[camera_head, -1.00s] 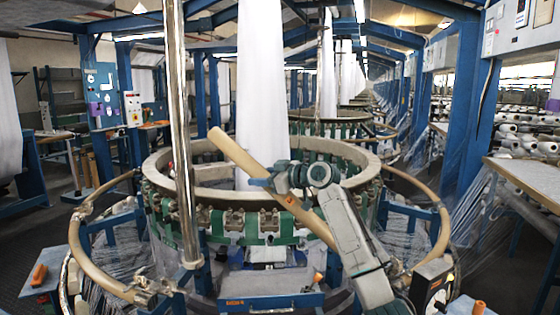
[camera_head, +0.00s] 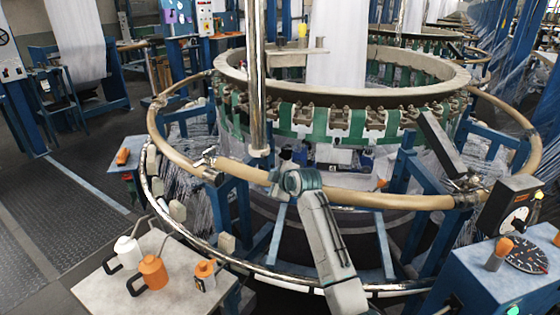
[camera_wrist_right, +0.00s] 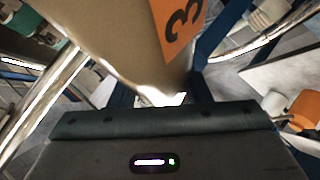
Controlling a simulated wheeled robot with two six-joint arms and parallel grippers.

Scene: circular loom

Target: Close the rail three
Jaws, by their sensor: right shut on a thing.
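Rail three (camera_head: 375,199) is a tan tube across the front of the loom, almost level and sloping slightly down to the right. Its orange label with a 3 shows in the right wrist view (camera_wrist_right: 180,24). My right gripper (camera_head: 284,184) is shut on it left of its middle; the fingertips are partly hidden. The rail's left end is close to the left fixed rail's metal fitting (camera_head: 206,160), and its right end is by the right fitting (camera_head: 466,188). I cannot tell whether either end is seated. My left gripper is not in view.
The round green-and-white loom (camera_head: 345,118) stands behind the rail, with a chrome post (camera_head: 256,80) in front of it. A table (camera_head: 95,288) with bottles is at lower left. A blue control box (camera_head: 480,280) with dials is at lower right. Floor at left is clear.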

